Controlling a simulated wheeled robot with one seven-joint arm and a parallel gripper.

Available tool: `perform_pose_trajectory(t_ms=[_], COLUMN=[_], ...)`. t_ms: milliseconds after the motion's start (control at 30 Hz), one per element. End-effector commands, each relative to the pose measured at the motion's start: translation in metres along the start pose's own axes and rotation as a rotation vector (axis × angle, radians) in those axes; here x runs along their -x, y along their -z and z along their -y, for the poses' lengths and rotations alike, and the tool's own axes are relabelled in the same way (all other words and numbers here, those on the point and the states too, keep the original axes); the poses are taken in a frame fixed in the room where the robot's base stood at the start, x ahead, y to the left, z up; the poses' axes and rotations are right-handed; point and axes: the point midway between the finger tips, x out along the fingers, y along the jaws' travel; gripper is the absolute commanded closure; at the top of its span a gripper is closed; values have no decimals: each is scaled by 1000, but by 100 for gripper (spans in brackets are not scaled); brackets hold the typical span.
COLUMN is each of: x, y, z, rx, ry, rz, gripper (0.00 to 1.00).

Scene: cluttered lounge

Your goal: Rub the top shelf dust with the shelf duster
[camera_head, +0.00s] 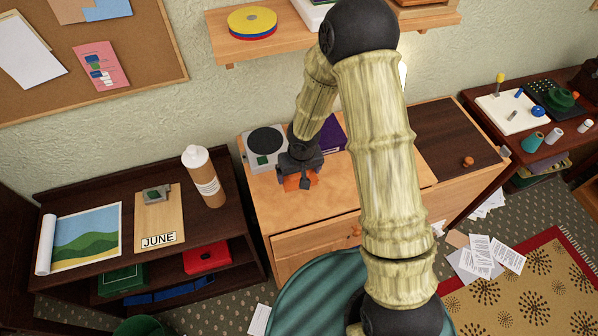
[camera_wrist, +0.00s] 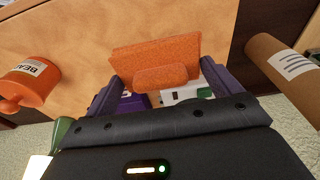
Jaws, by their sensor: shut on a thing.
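My gripper (camera_head: 300,172) is over the light wooden cabinet, toward its left side. It is shut on an orange block-like thing, which I take to be the shelf duster (camera_head: 297,182). In the wrist view the duster (camera_wrist: 155,58) shows a wide flat orange part and a smaller rounded grip between my two purple fingers (camera_wrist: 160,88). A wooden wall shelf (camera_head: 235,50) is at the top of the head view, partly cut off by the frame edge. I cannot make out any dust on it. My arm hides part of the cabinet top and wall.
The wall shelf bears stacked coloured discs (camera_head: 252,22). A white-and-grey device (camera_head: 265,147) and a purple box (camera_head: 331,131) stand behind my gripper. A brown bottle (camera_head: 202,177) is on the dark left unit. An orange bottle (camera_wrist: 28,84) shows in the wrist view. The cabinet's front has bare room.

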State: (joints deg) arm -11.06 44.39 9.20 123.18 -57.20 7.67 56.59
Motion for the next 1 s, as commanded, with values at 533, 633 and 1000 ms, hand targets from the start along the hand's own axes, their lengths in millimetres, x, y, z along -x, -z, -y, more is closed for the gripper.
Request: perform_pose_trajectory(t_ms=[533,633,1000], x=[-31,-46,-63], y=[-9,-18,-30], z=[-58,-92,-136], rx=[-133,-207,-296], ry=[-15,-26,-44], rz=[9,9,0], gripper=[28,28,28])
